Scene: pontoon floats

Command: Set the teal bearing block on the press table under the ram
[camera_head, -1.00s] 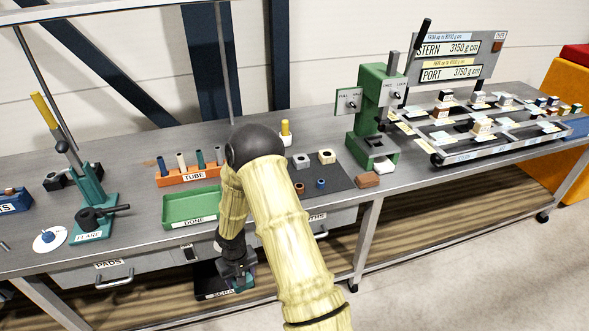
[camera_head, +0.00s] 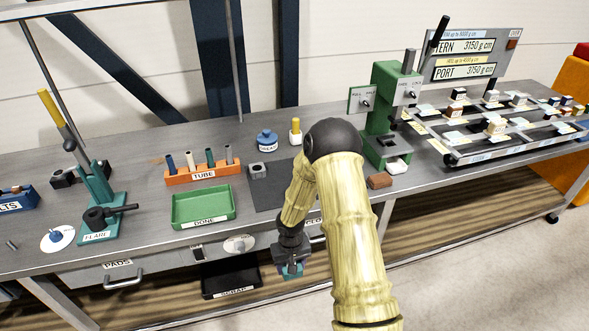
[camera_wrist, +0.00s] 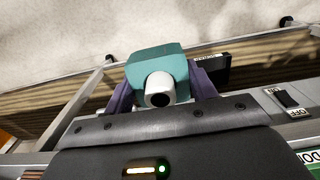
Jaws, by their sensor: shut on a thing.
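The teal bearing block (camera_wrist: 157,64) is held between the purple fingers of my gripper (camera_wrist: 160,88) in the wrist view. A white sleeve-like part with a dark bore shows at its near face. In the head view my gripper (camera_head: 289,266) holds the teal block (camera_head: 292,271) low in front of the bench, just right of the scrap bin. The green press (camera_head: 385,113) stands on the bench, up and right of my gripper and well apart from it. Its press table (camera_head: 388,151) looks bare under the head; the ram tip is hard to make out.
A brown block (camera_head: 380,181) and a white piece (camera_head: 398,165) lie by the press's front. My arm hides part of the dark mat (camera_head: 262,197). The green DONE tray (camera_head: 203,206) and black scrap bin (camera_head: 232,277) are left. A rack of weights (camera_head: 490,140) stands right.

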